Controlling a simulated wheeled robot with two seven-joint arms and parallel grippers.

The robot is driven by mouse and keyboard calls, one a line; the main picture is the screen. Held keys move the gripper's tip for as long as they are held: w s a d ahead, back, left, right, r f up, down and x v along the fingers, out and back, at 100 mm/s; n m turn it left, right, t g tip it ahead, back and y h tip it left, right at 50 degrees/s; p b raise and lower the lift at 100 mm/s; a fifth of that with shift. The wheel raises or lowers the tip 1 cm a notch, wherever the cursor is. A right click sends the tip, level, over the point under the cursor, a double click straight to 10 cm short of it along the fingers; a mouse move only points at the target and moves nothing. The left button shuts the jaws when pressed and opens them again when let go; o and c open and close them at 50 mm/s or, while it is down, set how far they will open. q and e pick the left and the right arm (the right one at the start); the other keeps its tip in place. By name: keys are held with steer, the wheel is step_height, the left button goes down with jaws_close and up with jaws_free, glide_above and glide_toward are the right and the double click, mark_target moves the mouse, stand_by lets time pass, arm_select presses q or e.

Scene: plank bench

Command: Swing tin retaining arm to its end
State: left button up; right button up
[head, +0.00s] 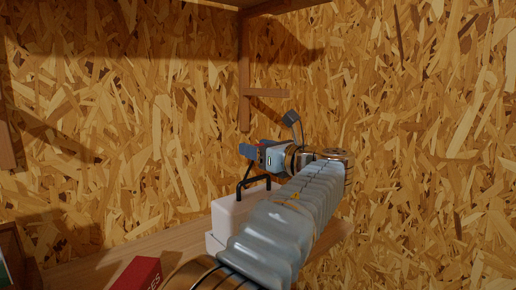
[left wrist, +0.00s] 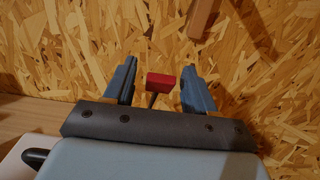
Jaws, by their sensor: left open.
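My left gripper (head: 256,148) is above a pale box-shaped body (head: 226,213) on the bench, with a black angled handle (head: 243,187) on top. In the left wrist view its blue fingers (left wrist: 158,70) are spread apart. A red block (left wrist: 161,82) on a thin dark stem shows in the gap, apart from both fingers; it looks like the tip of the retaining arm. The stem's lower end is hidden behind the gripper's dark palm plate. In the head view I cannot make out the red block. My right gripper is in neither view.
A red box with pale lettering (head: 139,274) lies at the near edge of the plank bench (head: 88,269). A wooden post with a short ledge (head: 266,93) is on the chipboard wall behind. A wooden-edged container (head: 14,245) is at the far left.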

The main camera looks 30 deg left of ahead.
arm_select(q)
steer(key=shift+a, duration=0.1)
jaws_close()
stand_by(0.3)
steer(key=shift+s+d+f+y+b, duration=0.1)
steer(key=shift+d+f+y+b, duration=0.1)
steer(key=shift+d+y+b, duration=0.3)
steer(key=d+y+b, duration=0.1)
steer(key=s+d+t+b, duration=0.1)
steer(key=d+b, duration=0.1)
steer(key=shift+s+f+y, duration=0.15)
steer(key=shift+y, duration=0.25)
steer(key=v, duration=0.3)
steer(key=shift+d, duration=0.15)
steer(key=shift+p+v, duration=0.45)
steer(key=shift+v, duration=0.5)
steer(key=shift+f, duration=0.25)
